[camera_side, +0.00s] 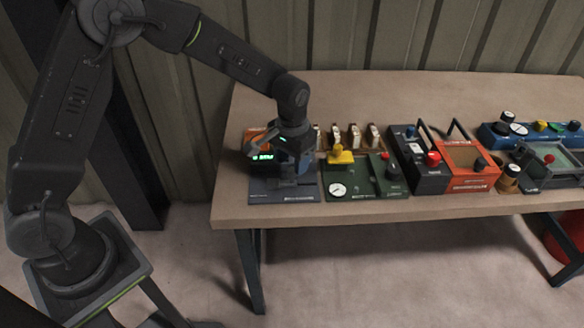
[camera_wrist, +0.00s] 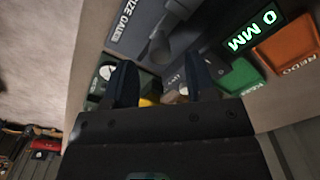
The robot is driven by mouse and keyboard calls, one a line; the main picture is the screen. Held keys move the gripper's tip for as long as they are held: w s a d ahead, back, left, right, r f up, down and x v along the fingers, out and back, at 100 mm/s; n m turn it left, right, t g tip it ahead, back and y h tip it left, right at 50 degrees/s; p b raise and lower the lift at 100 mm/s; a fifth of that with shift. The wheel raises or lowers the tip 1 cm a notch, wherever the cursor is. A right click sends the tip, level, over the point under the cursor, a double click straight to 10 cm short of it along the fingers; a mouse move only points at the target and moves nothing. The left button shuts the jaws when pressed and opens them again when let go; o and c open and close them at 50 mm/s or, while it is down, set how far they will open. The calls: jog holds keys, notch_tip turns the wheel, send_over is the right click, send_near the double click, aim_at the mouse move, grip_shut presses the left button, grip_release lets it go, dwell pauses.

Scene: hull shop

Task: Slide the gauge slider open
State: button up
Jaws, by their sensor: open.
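The size gauge (camera_side: 268,191) is a dark grey panel at the left front of the table, with a lit green display (camera_side: 262,157). In the wrist view its printed name shows on the panel (camera_wrist: 130,22), and the display (camera_wrist: 255,30) reads 0 MM. A grey jaw-like part (camera_wrist: 172,40) stands on the panel; it may be the slider, but I cannot tell its full shape. My gripper (camera_wrist: 163,78) points down over the gauge, its two dark fingers apart. In the side view my gripper (camera_side: 287,172) hides much of the gauge. I cannot tell whether a finger touches it.
A green button (camera_wrist: 240,76) and an orange button (camera_wrist: 288,48) sit beside the display. Several switches (camera_side: 353,135) stand behind. An orange-and-black box (camera_side: 470,178) is farther right.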

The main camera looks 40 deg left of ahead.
jog(key=shift+f, duration=1.45)
grip_shut()
